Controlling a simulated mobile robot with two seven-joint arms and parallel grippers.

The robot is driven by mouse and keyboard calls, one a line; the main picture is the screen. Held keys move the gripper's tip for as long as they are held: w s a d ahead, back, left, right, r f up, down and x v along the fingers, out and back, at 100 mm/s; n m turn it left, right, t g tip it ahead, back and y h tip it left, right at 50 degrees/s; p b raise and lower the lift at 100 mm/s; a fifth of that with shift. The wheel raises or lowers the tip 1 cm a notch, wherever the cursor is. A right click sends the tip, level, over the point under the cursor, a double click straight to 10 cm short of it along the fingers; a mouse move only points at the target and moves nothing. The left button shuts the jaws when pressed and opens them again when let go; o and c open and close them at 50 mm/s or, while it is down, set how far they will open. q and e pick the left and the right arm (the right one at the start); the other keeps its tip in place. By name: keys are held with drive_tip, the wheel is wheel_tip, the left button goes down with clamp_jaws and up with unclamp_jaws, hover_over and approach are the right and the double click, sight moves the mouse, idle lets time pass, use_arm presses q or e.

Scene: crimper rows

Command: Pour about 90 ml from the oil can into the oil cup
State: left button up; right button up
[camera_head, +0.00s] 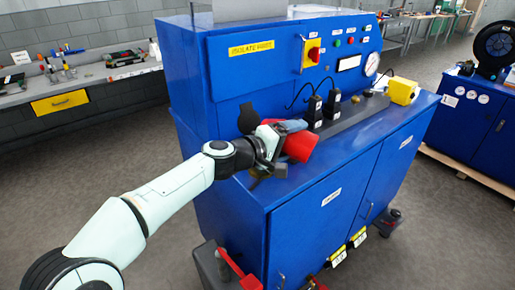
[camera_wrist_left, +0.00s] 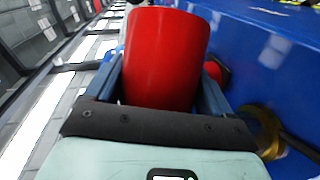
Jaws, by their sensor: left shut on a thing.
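The red oil can (camera_head: 301,146) is held above the near left part of the blue machine's top. My left gripper (camera_head: 280,137) is shut on it, and the can looks tilted. In the left wrist view the can (camera_wrist_left: 165,60) fills the space between the two fingers (camera_wrist_left: 160,95). A smaller red part (camera_wrist_left: 213,72) shows just right of the can; I cannot tell what it belongs to. A brass-coloured ring (camera_wrist_left: 262,130) lies at the lower right there; I cannot tell if it is the oil cup. No liquid is visible. My right gripper is out of view.
The blue machine (camera_head: 330,190) has a raised back panel with a gauge (camera_head: 371,64). Two black upright units (camera_head: 314,112) and a yellow block (camera_head: 403,90) stand on its top, right of the can. A grey workbench (camera_head: 80,75) stands at the far left.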

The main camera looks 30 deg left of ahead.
use_arm(q)
drive_tip(key=shift+d+r+b, duration=0.15)
drive_tip(key=shift+r+b, duration=0.1)
drive_tip(key=shift+b, duration=0.05)
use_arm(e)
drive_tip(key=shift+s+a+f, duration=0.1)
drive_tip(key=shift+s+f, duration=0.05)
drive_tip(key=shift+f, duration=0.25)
use_arm(q)
drive_tip(key=shift+n+b, duration=0.45)
drive_tip(key=shift+n, duration=0.05)
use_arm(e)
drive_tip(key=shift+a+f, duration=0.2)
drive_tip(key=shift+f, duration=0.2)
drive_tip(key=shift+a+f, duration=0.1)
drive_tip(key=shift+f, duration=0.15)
use_arm(q)
drive_tip(key=shift+f+n+t+h+b, duration=0.15)
drive_tip(key=shift+n+t+h+b, duration=0.3)
drive_tip(key=shift+b, duration=0.55)
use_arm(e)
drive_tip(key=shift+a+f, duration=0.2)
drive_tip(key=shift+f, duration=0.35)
use_arm(q)
drive_tip(key=shift+r+n, duration=0.25)
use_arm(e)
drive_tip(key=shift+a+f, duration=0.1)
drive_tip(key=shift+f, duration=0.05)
